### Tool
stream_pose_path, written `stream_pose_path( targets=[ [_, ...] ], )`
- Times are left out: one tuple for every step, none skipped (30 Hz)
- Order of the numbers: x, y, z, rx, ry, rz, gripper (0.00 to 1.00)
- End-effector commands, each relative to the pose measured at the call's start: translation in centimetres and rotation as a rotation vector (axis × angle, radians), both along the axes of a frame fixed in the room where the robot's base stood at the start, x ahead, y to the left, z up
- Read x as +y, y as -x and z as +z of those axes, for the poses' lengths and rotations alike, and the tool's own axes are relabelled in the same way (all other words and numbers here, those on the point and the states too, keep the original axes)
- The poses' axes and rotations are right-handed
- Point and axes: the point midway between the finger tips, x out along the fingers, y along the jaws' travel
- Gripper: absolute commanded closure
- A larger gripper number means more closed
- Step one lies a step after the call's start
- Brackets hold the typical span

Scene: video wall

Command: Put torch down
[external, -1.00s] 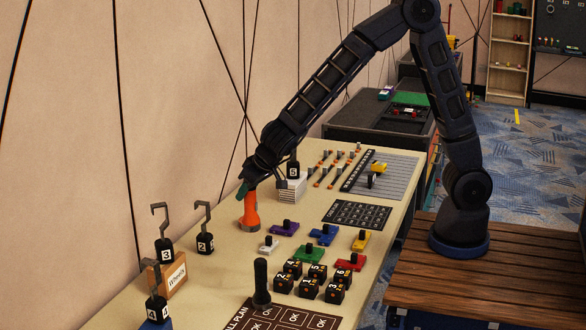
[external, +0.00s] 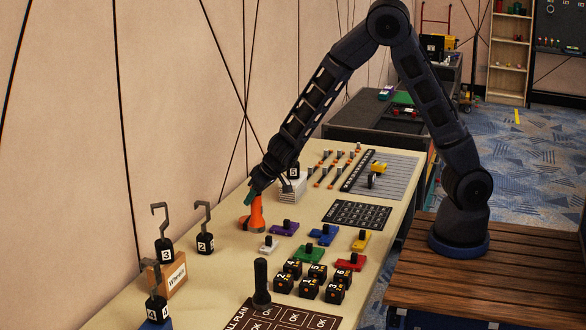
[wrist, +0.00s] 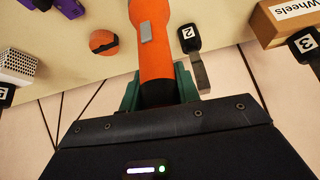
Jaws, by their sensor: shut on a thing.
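The orange torch (external: 256,212) is at the wall side of the long table, its wide head down and slightly tilted. My gripper (external: 254,192) is shut on the torch's upper, dark part. In the wrist view the torch (wrist: 154,60) runs up from between my green fingers (wrist: 158,92), with a grey switch on its side; its head leaves the top edge. A round orange-and-black patch (wrist: 104,42) lies on the table beside it. I cannot tell whether the torch's head touches the table.
Numbered hooked weights (external: 205,243) and a "Wheels" box (external: 172,272) stand to the left. Coloured pieces (external: 310,252), black number cubes (external: 312,280) and an upright black cylinder (external: 261,284) are in front. A white block (external: 292,190) stands close behind on the right.

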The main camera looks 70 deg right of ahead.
Motion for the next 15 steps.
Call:
stream_pose_path(
  targets=[
    [-1.2,-0.1,-0.5,0.000,0.003,0.009,1.00],
    [-2.0,-0.2,-0.7,-0.001,0.004,0.013,1.00],
    [-2.9,-0.3,-1.0,-0.003,0.006,0.020,1.00],
    [-3.6,-0.4,-1.1,-0.005,0.006,0.025,1.00],
    [-4.3,-0.5,-1.2,-0.007,0.006,0.029,1.00],
    [-5.2,-0.7,-1.3,-0.009,0.007,0.036,1.00],
    [-5.9,-0.8,-1.3,-0.011,0.006,0.040,1.00],
    [-6.7,-1.0,-1.2,-0.012,0.008,0.044,1.00],
    [-7.5,-1.3,-1.1,-0.014,0.007,0.049,1.00],
    [-8.0,-1.5,-1.0,-0.015,0.006,0.053,1.00],
    [-8.5,-1.8,-0.8,-0.017,0.006,0.056,1.00],
    [-9.2,-2.1,-0.6,-0.017,0.006,0.057,1.00],
    [-9.6,-2.3,-0.4,-0.018,0.003,0.058,1.00],
    [-10.0,-2.5,-0.2,-0.018,0.002,0.059,1.00],
    [-10.6,-2.8,0.0,-0.018,0.001,0.060,1.00]
  ],
)
